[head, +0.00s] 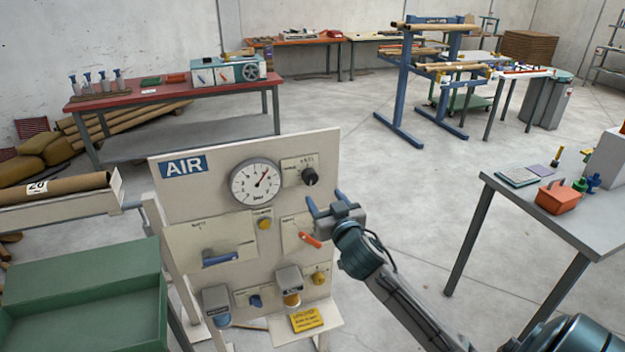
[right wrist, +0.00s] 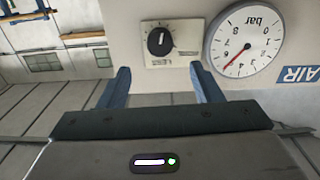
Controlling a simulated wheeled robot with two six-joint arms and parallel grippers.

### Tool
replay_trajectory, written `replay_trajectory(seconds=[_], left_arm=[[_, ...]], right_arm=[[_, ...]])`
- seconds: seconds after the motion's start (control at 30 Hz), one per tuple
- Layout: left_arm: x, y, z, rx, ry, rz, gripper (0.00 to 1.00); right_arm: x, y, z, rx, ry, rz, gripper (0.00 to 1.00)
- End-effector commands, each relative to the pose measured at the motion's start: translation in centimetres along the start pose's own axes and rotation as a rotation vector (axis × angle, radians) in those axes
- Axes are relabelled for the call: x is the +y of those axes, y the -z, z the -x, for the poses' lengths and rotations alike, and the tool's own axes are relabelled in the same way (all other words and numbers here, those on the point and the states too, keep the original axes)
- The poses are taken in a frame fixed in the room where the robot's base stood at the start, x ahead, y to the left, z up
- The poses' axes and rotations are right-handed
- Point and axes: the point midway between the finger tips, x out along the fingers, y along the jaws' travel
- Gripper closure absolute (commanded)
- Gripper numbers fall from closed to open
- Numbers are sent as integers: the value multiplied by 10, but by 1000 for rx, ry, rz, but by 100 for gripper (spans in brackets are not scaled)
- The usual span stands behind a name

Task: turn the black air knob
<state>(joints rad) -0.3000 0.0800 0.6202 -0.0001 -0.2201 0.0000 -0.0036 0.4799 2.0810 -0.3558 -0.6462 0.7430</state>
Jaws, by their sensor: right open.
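The black air knob (head: 310,176) sits on a small cream plate at the upper right of the AIR panel (head: 215,212), right of the gauge. In the right wrist view the knob (right wrist: 160,41) shows upside down, its white pointer mark near vertical. My right gripper (head: 327,201) is open and empty, just below and right of the knob in the head view. In the right wrist view its two blue fingers (right wrist: 160,80) stand apart, with the knob beyond their tips and between them. They do not appear to touch it. My left gripper is not in view.
A round bar gauge (head: 255,182) is close beside the knob. An orange lever (head: 311,240), a blue lever (head: 220,258) and a yellow button (head: 265,223) are lower on the panel. A green bin (head: 85,265) stands left and a grey table (head: 560,218) right.

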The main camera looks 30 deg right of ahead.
Motion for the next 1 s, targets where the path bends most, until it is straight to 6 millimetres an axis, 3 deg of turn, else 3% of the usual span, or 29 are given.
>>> replay_trajectory(seconds=[0.3,0.5,0.93,1.0], left_arm=[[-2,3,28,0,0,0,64],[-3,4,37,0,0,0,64],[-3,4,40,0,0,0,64],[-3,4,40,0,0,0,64]], right_arm=[[0,3,-60,-4,-2,-2,41],[0,2,-86,-3,0,-1,41],[0,-1,-97,-3,1,1,41],[0,-1,-97,-3,1,1,51]])
